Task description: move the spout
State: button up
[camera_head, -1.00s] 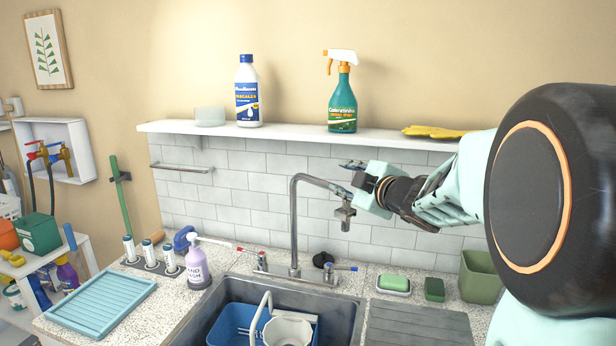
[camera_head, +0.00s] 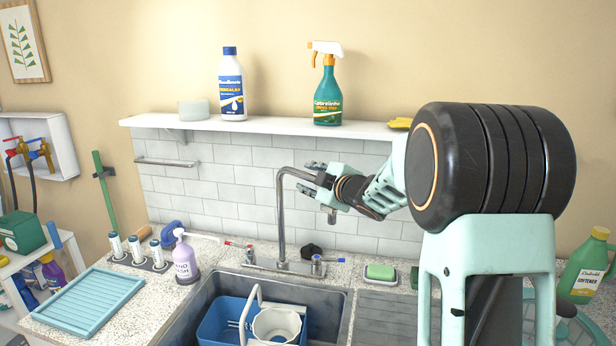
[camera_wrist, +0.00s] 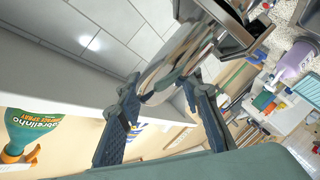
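The spout (camera_head: 281,212) is a grey metal tube that rises behind the sink, bends over and points right, with its square outlet (camera_head: 331,216) hanging down. My gripper (camera_head: 307,177) is at the upper arm of the spout, between its bend and its outlet. In the wrist view my two dark fingers (camera_wrist: 160,86) are spread apart. My gripper hides part of the tube in the head view.
The sink (camera_head: 335,300) holds a blue basin (camera_head: 218,325) with a white pot (camera_head: 277,325). A wall shelf (camera_head: 270,124) above carries a spray bottle (camera_head: 328,95) and a white-blue bottle (camera_head: 232,85). A soap dispenser (camera_head: 185,264) stands left of the faucet.

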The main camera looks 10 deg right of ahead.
jog(key=shift+w+a, duration=0.1)
jog(key=shift+w, duration=0.2)
jog(key=shift+c, duration=0.3)
grip_shut()
